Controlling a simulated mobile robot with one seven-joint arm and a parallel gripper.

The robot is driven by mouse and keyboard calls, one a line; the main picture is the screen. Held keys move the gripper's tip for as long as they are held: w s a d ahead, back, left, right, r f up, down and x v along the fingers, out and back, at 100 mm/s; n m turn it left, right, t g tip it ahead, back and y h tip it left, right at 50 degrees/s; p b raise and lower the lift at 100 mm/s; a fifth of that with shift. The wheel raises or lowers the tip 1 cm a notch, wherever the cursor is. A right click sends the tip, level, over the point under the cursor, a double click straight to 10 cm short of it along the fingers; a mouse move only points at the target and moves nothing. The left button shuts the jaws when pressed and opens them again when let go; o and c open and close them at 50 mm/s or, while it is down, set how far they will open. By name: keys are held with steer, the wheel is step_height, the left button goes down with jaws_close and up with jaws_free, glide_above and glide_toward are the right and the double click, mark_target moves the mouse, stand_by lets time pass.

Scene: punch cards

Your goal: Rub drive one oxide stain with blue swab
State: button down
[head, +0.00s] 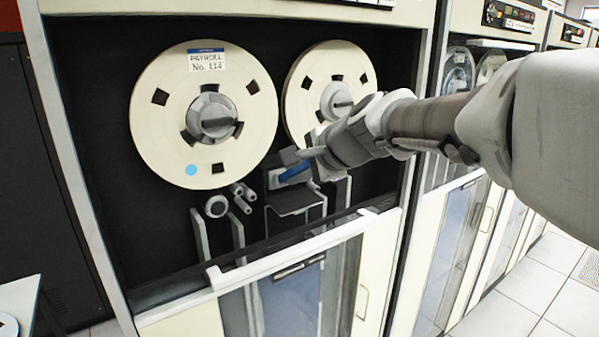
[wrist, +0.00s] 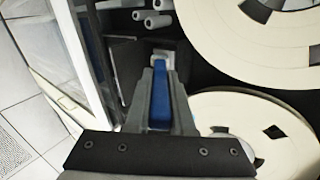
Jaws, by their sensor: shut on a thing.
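My gripper (head: 304,163) is shut on the blue swab (head: 293,172), in front of the open tape drive at the left. In the wrist view the blue swab (wrist: 160,98) lies between the two fingers of my gripper (wrist: 160,82), with a pale end (wrist: 161,58) pointing away from me. In the head view the swab is beside the grey head block (head: 277,179), above a grey bracket (head: 295,200). I cannot tell whether the swab touches the block. I cannot make out an oxide stain in either view.
Two cream tape reels stand above the block: the left reel (head: 160,125), labelled PAYROLL No. 114, and the right reel (head: 303,97), close to my arm. Small rollers (head: 216,206) sit left of the block. A white rail (head: 290,248) crosses below. More drives line the right.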

steer(key=shift+w+d+b, duration=0.65)
steer(key=shift+w+d, duration=0.85)
steer(key=shift+d, duration=0.65)
steer(key=shift+s+a+p, duration=0.15)
steer(key=shift+s+a, duration=0.4)
steer(key=shift+a, duration=0.25)
steer(key=shift+s+a+p, duration=0.15)
steer(key=shift+s+a, duration=0.35)
steer(key=shift+a, duration=0.35)
steer(key=shift+s+a+p, duration=0.15)
steer(key=shift+s+a, duration=0.4)
steer(key=shift+a, duration=0.25)
steer(key=shift+w+d+b, duration=0.8)
steer(key=shift+w+d, duration=0.8)
steer(key=shift+d, duration=0.8)
steer(key=shift+s+a+p, duration=0.2)
steer(key=shift+s+a, duration=0.35)
steer(key=shift+a, duration=0.25)
steer(key=shift+s+a+p, duration=0.15)
steer(key=shift+s+a, duration=0.35)
steer(key=shift+a, duration=0.25)
steer(key=shift+s+a+p, duration=0.2)
steer(key=shift+s+a, duration=0.35)
steer(key=shift+a, duration=0.25)
steer(key=shift+d, duration=0.1)
